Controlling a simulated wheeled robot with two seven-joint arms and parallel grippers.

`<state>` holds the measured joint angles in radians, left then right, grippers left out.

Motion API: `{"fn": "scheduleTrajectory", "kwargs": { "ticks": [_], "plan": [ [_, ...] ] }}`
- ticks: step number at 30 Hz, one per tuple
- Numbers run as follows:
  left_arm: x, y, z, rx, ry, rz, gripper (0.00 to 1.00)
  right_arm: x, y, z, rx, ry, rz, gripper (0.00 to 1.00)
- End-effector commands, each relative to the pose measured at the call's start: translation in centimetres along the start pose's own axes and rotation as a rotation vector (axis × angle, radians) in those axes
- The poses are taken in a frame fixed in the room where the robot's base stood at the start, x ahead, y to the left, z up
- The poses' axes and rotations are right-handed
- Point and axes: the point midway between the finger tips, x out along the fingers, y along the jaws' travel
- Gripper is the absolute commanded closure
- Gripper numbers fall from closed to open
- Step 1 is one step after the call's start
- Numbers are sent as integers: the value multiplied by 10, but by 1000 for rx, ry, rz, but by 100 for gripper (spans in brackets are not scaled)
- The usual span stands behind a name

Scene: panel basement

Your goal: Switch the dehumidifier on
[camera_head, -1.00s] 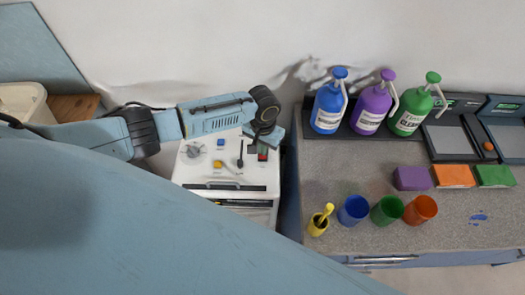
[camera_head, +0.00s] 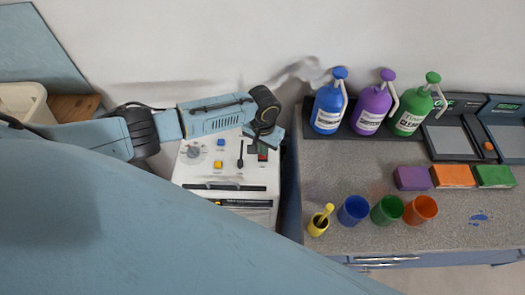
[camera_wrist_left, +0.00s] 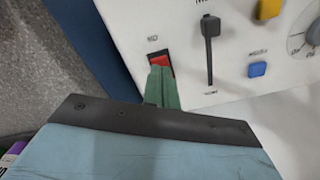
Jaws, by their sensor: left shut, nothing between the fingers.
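The dehumidifier (camera_head: 228,195) is a white box with a control panel, left of the counter in the head view. Its panel has a red rocker switch (camera_head: 263,157) in a black frame, a black slider (camera_head: 240,158), blue and yellow buttons and a round dial. My left gripper (camera_head: 263,147) is shut and empty, over the switch end of the panel. In the left wrist view its green fingertips (camera_wrist_left: 161,75) overlap the lower part of the red switch (camera_wrist_left: 160,61). I cannot tell whether they touch it, or which way the switch is set. My right gripper is not in view.
The counter (camera_head: 335,190) on the right holds blue, purple and green pump bottles, several coloured cups and sponges, and two dark scales. A pale bin (camera_head: 25,100) stands at the far left. The wall is close behind the dehumidifier.

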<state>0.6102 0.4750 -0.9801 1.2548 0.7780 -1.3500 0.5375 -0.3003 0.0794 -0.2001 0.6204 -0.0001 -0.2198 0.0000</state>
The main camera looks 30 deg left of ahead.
Motion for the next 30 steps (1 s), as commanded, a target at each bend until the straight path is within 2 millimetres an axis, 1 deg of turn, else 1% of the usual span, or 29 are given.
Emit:
{"fn": "scheduleTrajectory", "kwargs": {
  "ticks": [16, 30],
  "plan": [
    [0, 0, 0, 0, 0, 0, 100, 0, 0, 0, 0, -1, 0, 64],
    [7, 0, 0, 0, 0, 0, 100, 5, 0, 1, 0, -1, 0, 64]
  ]
}}
